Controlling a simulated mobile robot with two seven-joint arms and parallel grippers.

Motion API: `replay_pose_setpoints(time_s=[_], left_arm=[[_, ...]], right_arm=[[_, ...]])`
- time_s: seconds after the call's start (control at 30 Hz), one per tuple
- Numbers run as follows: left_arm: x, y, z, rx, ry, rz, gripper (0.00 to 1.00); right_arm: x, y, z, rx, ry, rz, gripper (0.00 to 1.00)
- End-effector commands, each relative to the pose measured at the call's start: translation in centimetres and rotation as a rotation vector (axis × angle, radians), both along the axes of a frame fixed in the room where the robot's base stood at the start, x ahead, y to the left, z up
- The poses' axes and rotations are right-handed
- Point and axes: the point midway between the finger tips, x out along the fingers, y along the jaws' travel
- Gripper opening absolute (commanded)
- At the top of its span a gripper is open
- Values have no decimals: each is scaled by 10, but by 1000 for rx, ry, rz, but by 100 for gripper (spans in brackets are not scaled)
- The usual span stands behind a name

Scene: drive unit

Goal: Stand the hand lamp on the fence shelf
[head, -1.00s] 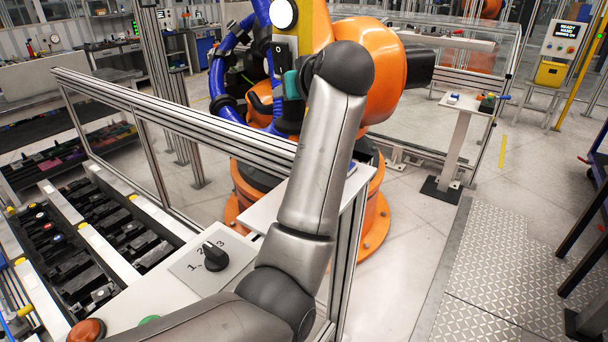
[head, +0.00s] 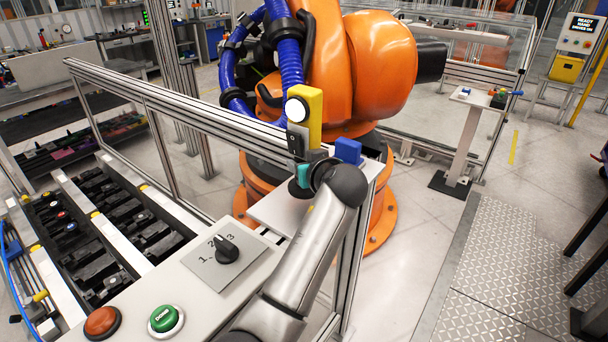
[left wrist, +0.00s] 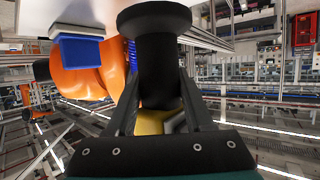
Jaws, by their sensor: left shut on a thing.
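The hand lamp (head: 313,108) has a yellow head, a lit white lens, a dark handle and a round black foot. It is upright over the white fence shelf (head: 268,214), near the fence's top rail. My left gripper (head: 302,171) is shut on its handle from the near side. In the left wrist view, which looks upside down, the fingers (left wrist: 158,75) clasp the black handle and the flared foot (left wrist: 153,16) is at the top. I cannot tell whether the foot touches the shelf. My right gripper is not in view.
A blue block (head: 348,150) stands at the shelf's far right end, close to the lamp. The orange robot arm (head: 375,70) is right behind the fence rail (head: 190,108). A panel with a black selector knob (head: 226,249) and red and green buttons lies in front.

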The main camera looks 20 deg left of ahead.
Motion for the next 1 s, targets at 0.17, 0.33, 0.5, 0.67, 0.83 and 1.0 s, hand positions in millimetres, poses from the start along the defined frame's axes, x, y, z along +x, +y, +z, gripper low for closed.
replay_pose_setpoints(time_s=[0.17,0.33,0.5,0.67,0.83,1.0], left_arm=[[0,1,-26,5,1,0,0],[0,0,-32,2,-4,-1,0],[0,0,-32,2,-4,-1,0],[0,0,-38,1,3,0,55],[0,0,-37,1,3,0,75],[0,0,-37,1,3,0,82]], right_arm=[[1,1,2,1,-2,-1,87],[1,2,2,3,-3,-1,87],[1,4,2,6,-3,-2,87],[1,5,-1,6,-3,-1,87],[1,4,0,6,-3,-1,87],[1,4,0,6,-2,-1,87]])
